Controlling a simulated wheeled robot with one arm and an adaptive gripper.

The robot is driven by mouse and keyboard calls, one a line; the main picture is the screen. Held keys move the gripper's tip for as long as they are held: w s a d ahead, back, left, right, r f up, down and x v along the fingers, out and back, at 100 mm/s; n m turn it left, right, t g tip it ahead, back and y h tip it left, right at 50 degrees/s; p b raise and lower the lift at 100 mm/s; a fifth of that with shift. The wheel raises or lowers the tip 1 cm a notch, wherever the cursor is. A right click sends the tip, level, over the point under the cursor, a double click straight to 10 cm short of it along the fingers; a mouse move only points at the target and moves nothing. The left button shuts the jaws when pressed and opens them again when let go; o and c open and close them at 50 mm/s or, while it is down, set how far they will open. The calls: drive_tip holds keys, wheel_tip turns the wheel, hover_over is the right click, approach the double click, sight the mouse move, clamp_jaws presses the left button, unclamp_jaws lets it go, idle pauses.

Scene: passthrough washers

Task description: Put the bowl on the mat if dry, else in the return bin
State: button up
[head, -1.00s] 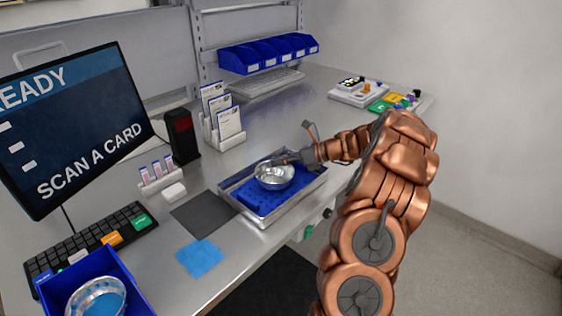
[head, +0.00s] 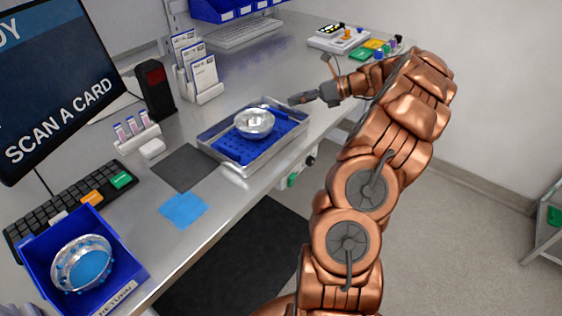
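A shiny metal bowl (head: 255,123) sits upright on a blue perforated insert (head: 232,147) in a shallow metal tray (head: 243,171). Whether its inside is wet or dry is too small to tell. A dark grey square mat (head: 186,167) lies bare on the bench, left of the tray. A blue return bin (head: 128,270) with a label stands at the lower left. It holds another metal bowl (head: 82,262) with blue spots on its wall and a blue inside bottom. My gripper (head: 293,100) is just right of the bowl, apart from it and empty; its finger opening is unclear.
A blue cloth (head: 183,209) lies in front of the mat. A keyboard (head: 66,213), a monitor (head: 55,85), a card holder (head: 197,78) and a dark upright box (head: 156,90) stand on the bench. Open bench lies behind the tray.

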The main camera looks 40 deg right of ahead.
sight(272, 122)
drive_tip(key=a+n, duration=0.1)
drive_tip(key=a, duration=0.2)
drive_tip(key=a+r+n+g, duration=0.1)
drive_tip(key=a, duration=0.2)
drive_tip(key=w+a+r+n+g, duration=0.1)
drive_tip(key=a, duration=0.1)
drive_tip(key=shift+a+n+y, duration=0.3)
drive_tip(key=shift+a+y, duration=0.1)
drive_tip(key=s+a+r+n+g, duration=0.15)
drive_tip(key=a+n, duration=0.25)
drive_tip(key=a, duration=0.4)
drive_tip(key=s+a+n+g, duration=0.2)
drive_tip(key=a+n+g, duration=0.1)
drive_tip(key=a, duration=0.5)
drive_tip(key=s+a+f+n+g+h, duration=0.1)
drive_tip(key=s+a+n+g+h, duration=0.25)
drive_tip(key=s+a+n, duration=0.7)
drive_tip(key=s+f+n+h, duration=0.2)
drive_tip(key=s+n, duration=0.3)
drive_tip(key=s, duration=0.5)
drive_tip(key=s+f+n+g+h, duration=0.1)
drive_tip(key=s+f+n+h, duration=0.2)
drive_tip(key=s, duration=0.7)
drive_tip(key=shift+f+n+g+h, duration=0.2)
drive_tip(key=shift+n+g+h, duration=0.1)
drive_tip(key=shift+n+h, duration=0.7)
